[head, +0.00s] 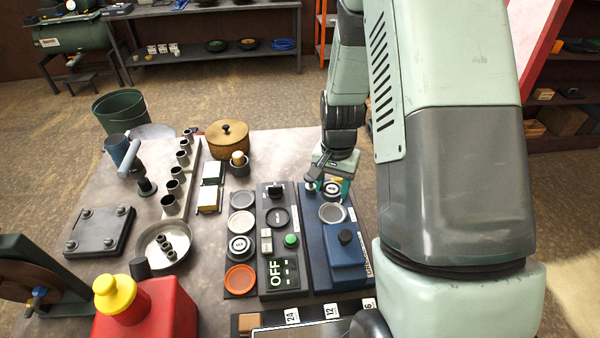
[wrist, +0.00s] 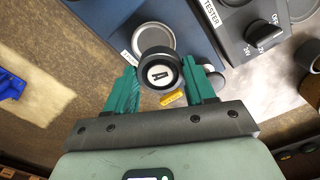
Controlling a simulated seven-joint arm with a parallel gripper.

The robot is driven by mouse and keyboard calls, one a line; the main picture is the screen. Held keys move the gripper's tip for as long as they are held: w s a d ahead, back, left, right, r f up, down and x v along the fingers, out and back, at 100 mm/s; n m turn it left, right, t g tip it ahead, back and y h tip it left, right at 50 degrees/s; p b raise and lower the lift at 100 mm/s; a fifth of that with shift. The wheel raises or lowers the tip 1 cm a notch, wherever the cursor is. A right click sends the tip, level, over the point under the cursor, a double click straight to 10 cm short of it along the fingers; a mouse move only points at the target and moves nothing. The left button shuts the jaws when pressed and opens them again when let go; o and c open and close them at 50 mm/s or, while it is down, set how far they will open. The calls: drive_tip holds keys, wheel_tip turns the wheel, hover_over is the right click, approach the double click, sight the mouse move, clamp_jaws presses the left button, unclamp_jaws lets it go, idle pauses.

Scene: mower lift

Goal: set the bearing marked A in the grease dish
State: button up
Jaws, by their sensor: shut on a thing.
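My gripper (wrist: 160,84) has its teal fingers shut on the bearing marked A (wrist: 160,75), a dark ring with a white face. In the head view the bearing (head: 332,188) shows at my gripper (head: 330,187), over the far end of the blue tester (head: 346,251). The tester's round grey plate (head: 332,213) is empty and also shows beyond the bearing in the wrist view (wrist: 154,39). I cannot tell by label which is the grease dish.
The grey panel marked OFF (head: 280,272) has a knob and a green button. A metal bowl (head: 166,242) holds several small cylinders. A wooden pot (head: 227,140) stands behind, and a red box with a yellow knob (head: 150,312) stands at front left.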

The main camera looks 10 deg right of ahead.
sight(332, 214)
drive_tip(key=shift+s+d, duration=0.35)
drive_tip(key=shift+d+f, duration=0.1)
drive_tip(key=shift+f, duration=2.75)
drive_tip(key=shift+f, duration=0.65)
drive_tip(key=o, duration=0.9)
drive_tip(key=shift+r, duration=5.55)
